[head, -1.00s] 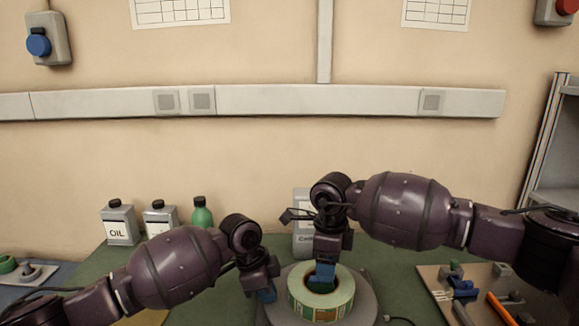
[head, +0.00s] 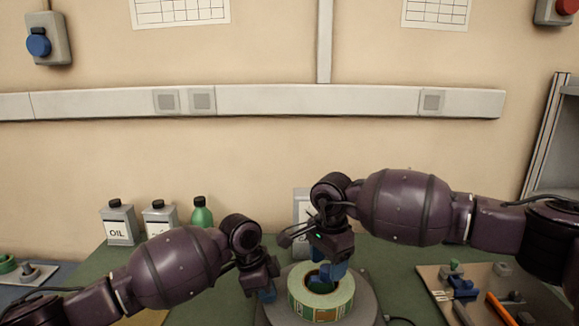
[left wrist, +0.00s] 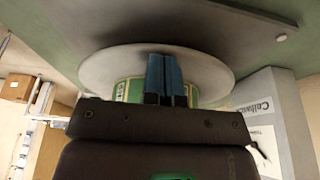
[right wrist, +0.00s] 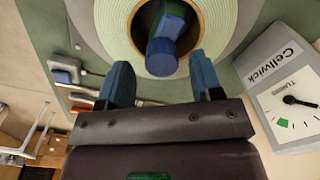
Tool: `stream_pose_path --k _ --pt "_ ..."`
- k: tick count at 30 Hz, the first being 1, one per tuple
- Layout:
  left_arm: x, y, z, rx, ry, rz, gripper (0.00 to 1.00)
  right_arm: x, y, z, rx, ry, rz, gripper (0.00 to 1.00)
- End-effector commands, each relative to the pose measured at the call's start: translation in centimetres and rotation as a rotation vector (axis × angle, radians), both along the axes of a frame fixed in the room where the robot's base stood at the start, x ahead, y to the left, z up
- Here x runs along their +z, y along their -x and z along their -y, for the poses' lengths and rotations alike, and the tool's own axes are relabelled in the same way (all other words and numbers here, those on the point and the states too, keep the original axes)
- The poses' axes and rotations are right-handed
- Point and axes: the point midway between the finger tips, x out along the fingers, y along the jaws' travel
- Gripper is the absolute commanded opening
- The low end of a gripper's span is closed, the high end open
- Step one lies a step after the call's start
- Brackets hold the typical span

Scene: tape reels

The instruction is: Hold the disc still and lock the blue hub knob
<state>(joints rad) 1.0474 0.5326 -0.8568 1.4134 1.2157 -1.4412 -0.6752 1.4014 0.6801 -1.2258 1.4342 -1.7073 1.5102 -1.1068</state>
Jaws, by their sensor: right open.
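The grey disc (head: 366,309) lies flat on the bench with a green-and-white tape reel (head: 297,297) on it. The blue hub knob (right wrist: 161,57) stands inside the reel's core, with a blue bar across the hub beside it in the right wrist view. My right gripper (head: 333,273) is tilted just above the reel; its blue fingers (right wrist: 162,80) are spread apart, short of the knob, with nothing between them. My left gripper (head: 266,296) is at the disc's left edge. Its fingers (left wrist: 166,77) are together in front of the disc; I cannot tell whether they touch it.
A grey Cellwick box with a dial (right wrist: 285,85) stands behind the disc. Oil cans (head: 120,222) and a green bottle (head: 202,213) stand at the back left. A tool tray (head: 437,283) lies to the right. The green bench between bottles and disc is clear.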

Motion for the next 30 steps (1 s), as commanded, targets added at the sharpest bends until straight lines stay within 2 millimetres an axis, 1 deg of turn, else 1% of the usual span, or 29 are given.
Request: stream_pose_path --k 1,9,15,30 --pt "-0.99 0.35 -0.03 -0.001 -0.005 -0.014 0.00 -0.29 -0.03 0.01 0.049 0.000 -0.002 0.60" --pt "-0.99 0.35 -0.03 -0.001 -0.005 -0.014 0.00 -0.28 -0.03 0.01 0.326 0.002 -0.002 0.60" --pt "-0.99 0.35 -0.02 -0.001 -0.005 -0.014 0.00 -0.28 -0.02 0.01 0.474 0.001 -0.002 0.60" --pt "-0.99 0.35 -0.02 -0.001 -0.005 -0.014 0.00 -0.47 -0.01 0.00 0.493 0.000 -0.003 0.60"
